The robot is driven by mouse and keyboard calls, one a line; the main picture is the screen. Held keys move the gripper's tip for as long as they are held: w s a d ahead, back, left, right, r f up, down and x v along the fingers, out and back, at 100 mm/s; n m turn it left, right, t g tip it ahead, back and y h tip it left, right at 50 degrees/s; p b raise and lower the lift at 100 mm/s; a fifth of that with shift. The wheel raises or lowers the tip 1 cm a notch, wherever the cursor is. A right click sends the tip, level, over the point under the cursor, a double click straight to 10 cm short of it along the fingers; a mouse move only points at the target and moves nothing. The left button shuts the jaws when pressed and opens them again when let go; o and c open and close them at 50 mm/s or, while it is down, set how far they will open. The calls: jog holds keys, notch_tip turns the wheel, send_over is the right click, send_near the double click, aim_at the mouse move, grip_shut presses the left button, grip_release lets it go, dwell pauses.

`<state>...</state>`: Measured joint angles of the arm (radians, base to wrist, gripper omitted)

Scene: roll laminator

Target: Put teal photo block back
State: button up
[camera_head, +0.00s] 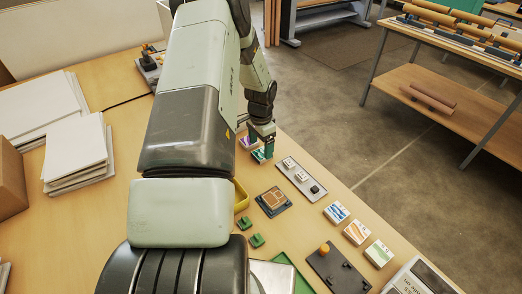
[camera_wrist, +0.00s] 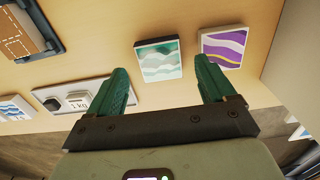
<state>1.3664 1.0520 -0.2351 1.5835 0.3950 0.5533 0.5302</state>
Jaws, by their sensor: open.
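The teal photo block (camera_wrist: 158,60), a small tile with teal and white waves, lies on the table between my gripper's two fingertips in the wrist view. In the head view it is a small teal patch (camera_head: 258,156), partly hidden under my gripper (camera_head: 262,139). My gripper (camera_wrist: 160,63) is open, its green fingers on either side of the block in the picture. Nothing is held, and I cannot tell whether a finger touches the block. A purple photo block (camera_wrist: 223,47) lies beside the teal one, beyond the right fingertip.
A grey plate with weights (camera_head: 301,178) lies close by. Several printed blocks (camera_head: 357,233) line the table's right edge. A brown-topped square stand (camera_head: 272,201), small green pieces (camera_head: 257,240) and a dark board (camera_head: 345,275) lie nearer. Paper stacks (camera_head: 75,150) stand left.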

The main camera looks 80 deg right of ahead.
aim_at(261, 153)
notch_tip(261, 153, up, 9)
dwell(0.5)
